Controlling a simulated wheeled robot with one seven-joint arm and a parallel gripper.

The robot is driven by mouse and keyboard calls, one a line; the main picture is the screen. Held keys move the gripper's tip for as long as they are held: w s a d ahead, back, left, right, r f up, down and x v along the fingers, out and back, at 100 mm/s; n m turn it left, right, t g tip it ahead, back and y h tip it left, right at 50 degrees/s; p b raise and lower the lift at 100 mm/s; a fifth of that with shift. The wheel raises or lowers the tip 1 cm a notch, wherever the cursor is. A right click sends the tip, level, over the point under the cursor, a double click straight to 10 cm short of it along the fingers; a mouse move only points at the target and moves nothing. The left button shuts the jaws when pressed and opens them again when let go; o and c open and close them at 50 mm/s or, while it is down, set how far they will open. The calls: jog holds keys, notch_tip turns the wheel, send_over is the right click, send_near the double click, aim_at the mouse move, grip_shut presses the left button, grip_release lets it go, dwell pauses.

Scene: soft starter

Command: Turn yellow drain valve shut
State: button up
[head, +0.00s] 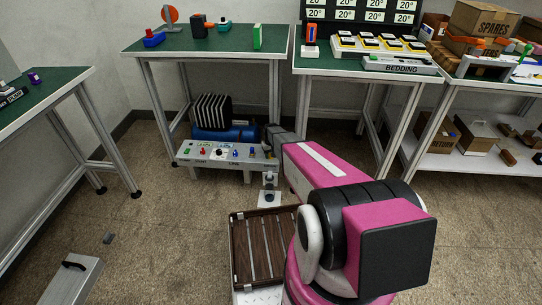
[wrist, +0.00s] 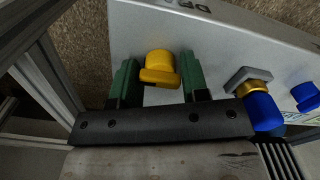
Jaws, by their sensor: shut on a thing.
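The yellow drain valve (wrist: 158,66) has a rounded cap and a bar-shaped handle. It stands on the light grey panel (wrist: 222,50), at the right end of the valve row in the head view. My gripper (wrist: 159,80) has its green fingers on either side of the yellow handle, shut on it. In the head view my pink arm reaches down to the panel (head: 222,160), and the fingertips and most of the yellow valve are hard to make out.
A blue valve (wrist: 262,112) with a grey lever and brass neck is close beside my gripper, with another blue knob (wrist: 305,96) beyond. A blue tank (head: 225,132) lies behind the panel. Table legs stand around it. A slatted wooden tray (head: 238,262) is in front.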

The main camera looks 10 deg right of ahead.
jog(key=o, duration=0.7)
jog(key=shift+o, duration=0.2)
jog(key=shift+r, duration=0.1)
notch_tip(320, 180, up, 11)
jog(key=shift+s, duration=0.1)
jog(key=s+r, duration=0.5)
jog(key=s, duration=0.5)
jog(key=s+r+m, duration=0.1)
jog(key=s+r, duration=0.5)
jog(key=s, duration=0.5)
jog(key=s+r, duration=0.5)
jog(key=s, duration=0.6)
jog(key=shift+r+m, duration=0.25)
jog(key=shift+m, duration=0.05)
